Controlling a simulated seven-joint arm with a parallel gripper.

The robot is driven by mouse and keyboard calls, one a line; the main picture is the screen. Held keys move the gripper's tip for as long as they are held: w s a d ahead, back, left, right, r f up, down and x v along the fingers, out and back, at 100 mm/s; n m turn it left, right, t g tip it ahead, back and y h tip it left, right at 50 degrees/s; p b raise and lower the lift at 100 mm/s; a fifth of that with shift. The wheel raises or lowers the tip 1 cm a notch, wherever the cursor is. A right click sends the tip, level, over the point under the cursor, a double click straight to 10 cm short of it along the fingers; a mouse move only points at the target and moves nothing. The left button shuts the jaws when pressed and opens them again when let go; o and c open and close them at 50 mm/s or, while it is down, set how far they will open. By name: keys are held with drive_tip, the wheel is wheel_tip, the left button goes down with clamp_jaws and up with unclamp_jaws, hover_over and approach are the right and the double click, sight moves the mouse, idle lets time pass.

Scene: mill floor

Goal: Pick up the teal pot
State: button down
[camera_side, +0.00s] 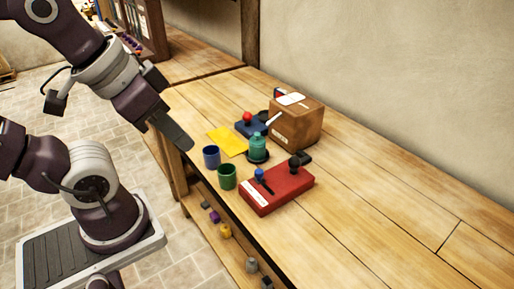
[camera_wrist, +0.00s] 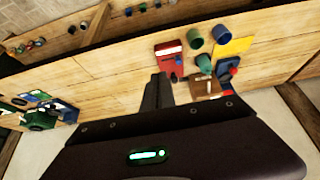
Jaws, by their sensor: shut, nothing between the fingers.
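The teal pot (camera_side: 258,145) stands upright on a dark round base on the wooden bench, between the cardboard box and the two cups. In the wrist view the teal pot (camera_wrist: 204,63) is small, above and right of the fingers. My gripper (camera_side: 188,146) is shut and empty. It hangs in the air left of the pot in the side view, near the bench's front edge and apart from everything. In the wrist view my gripper's fingers (camera_wrist: 159,78) lie together, with nothing between them.
A blue cup (camera_side: 211,157) and a green cup (camera_side: 227,177) stand at the bench's front edge. A red control box (camera_side: 285,190), a cardboard box (camera_side: 296,125), a yellow sheet (camera_side: 225,140) and a blue joystick box (camera_side: 247,128) surround the pot. The bench's right part is clear.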

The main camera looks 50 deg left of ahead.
drive_tip(key=c, duration=0.6)
unclamp_jaws()
drive_tip(key=m+g+y, duration=0.5)
drive_tip(key=m+g, duration=0.1)
drive_tip(key=m, duration=1.2)
hover_over(259, 137)
drive_tip(key=d, duration=0.4)
wheel_tip(259, 137, down, 15)
drive_tip(key=shift+h, duration=0.3)
drive_tip(key=x, duration=0.7)
drive_tip(key=a+x, duration=0.1)
drive_tip(key=x, duration=0.3)
drive_tip(key=shift+w, duration=0.3)
